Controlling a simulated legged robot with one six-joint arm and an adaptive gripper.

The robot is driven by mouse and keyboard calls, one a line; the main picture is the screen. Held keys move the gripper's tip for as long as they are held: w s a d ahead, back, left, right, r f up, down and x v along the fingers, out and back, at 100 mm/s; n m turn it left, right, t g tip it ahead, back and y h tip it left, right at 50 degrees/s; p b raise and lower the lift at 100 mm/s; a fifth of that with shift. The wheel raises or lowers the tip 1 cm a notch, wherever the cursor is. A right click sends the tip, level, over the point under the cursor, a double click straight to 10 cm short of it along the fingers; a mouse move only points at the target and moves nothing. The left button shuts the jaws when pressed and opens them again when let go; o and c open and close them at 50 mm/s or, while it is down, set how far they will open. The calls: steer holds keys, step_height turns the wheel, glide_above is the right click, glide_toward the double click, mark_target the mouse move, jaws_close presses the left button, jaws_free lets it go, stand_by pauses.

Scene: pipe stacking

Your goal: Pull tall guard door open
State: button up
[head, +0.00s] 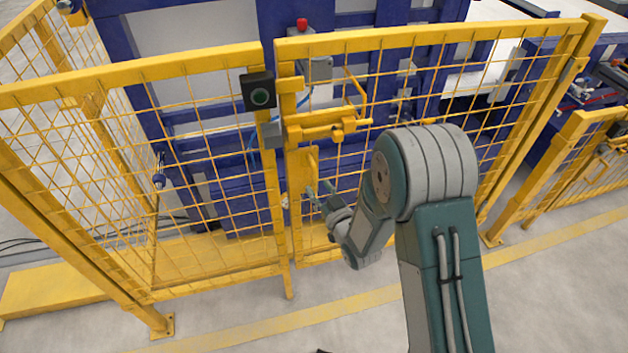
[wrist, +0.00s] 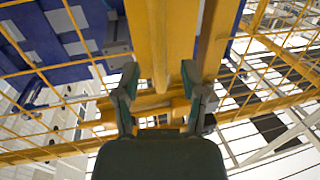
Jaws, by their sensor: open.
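The tall guard door (head: 430,42) is a yellow frame with wire mesh, standing in line with the fence panel to its left; it looks closed. A yellow slide latch (head: 335,128) sits at its left edge. Below it is a yellow plate with a handle (head: 312,158). My gripper (head: 319,190) is in front of the lower part of this plate, just below the handle. In the wrist view my gripper (wrist: 161,95) is open, its two fingers apart on either side of a yellow bar (wrist: 160,45). I cannot tell whether the fingers touch it.
A fixed mesh panel (head: 200,170) with a black button box (head: 259,92) stands left of the door. A blue machine (head: 230,195) stands behind the fence. A lower yellow gate (head: 590,150) is at the right. The grey floor in front is clear.

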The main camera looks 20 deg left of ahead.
mark_target(316, 183)
steer(key=shift+x, duration=1.55)
steer(key=c, duration=0.7)
jaws_close()
steer(key=shift+s, duration=0.1)
